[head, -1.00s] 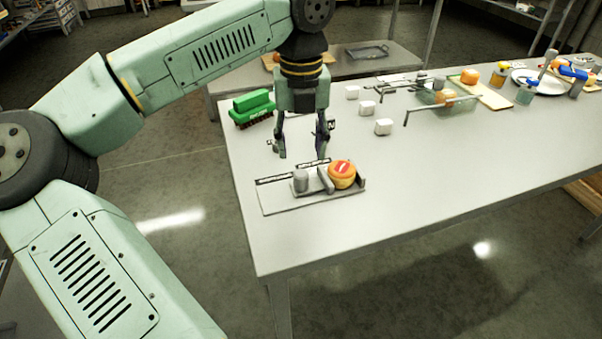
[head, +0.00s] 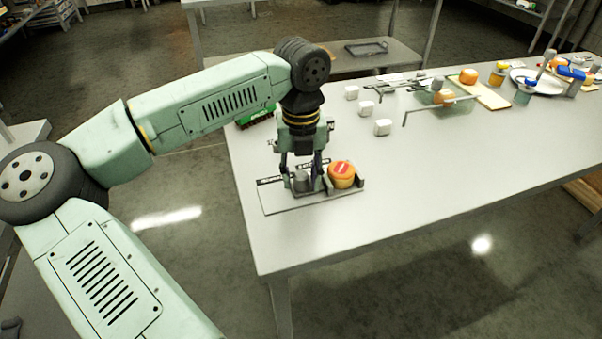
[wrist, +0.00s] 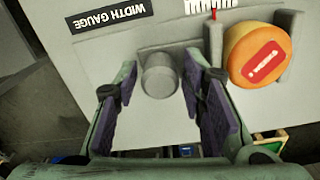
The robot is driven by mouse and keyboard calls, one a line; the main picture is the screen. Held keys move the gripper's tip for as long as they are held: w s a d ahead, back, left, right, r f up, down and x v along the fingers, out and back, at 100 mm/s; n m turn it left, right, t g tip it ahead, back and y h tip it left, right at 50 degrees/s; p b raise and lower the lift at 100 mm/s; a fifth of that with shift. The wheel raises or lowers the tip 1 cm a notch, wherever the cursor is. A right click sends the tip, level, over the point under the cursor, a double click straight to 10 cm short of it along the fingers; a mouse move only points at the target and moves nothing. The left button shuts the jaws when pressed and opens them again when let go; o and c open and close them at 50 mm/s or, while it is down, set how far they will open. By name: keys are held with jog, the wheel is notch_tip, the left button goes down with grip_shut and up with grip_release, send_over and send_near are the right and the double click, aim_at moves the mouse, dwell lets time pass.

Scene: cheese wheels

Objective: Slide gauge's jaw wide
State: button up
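The width gauge (head: 290,204) is a flat grey plate near the table's left front corner; it also shows in the wrist view (wrist: 90,62). Its sliding jaw (wrist: 215,42), with a red pointer, stands against or very close to the left side of an orange cheese wheel (head: 342,174) with a red label (wrist: 262,62). A round grey knob (wrist: 158,80) sits left of the jaw. My gripper (head: 302,183) is open and low over the gauge, one finger on each side of the knob. Contact with the knob cannot be told.
Three white cubes (head: 382,127) stand behind the gauge. A green object (head: 256,116) is partly hidden behind my arm. Metal-armed items, a cutting board (head: 492,96) and a plate (head: 540,88) lie at the far right. The table's front right is clear.

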grip_shut()
dwell(0.4)
jog(key=shift+s+a+f+b, duration=0.1)
jog(key=shift+s+a+b, duration=0.05)
jog(key=shift+a+b, duration=0.4)
jog(key=shift+s+a+f+b, duration=0.1)
jog(key=shift+s+a+b, duration=0.05)
jog(key=shift+a+b, duration=0.4)
jog(key=shift+s+a+r, duration=0.1)
jog(key=shift+a+r, duration=0.05)
jog(key=shift+a, duration=0.15)
jog(key=shift+o, duration=1.5)
grip_release()
jog(key=shift+r, duration=0.15)
notch_tip(320, 180, up, 12)
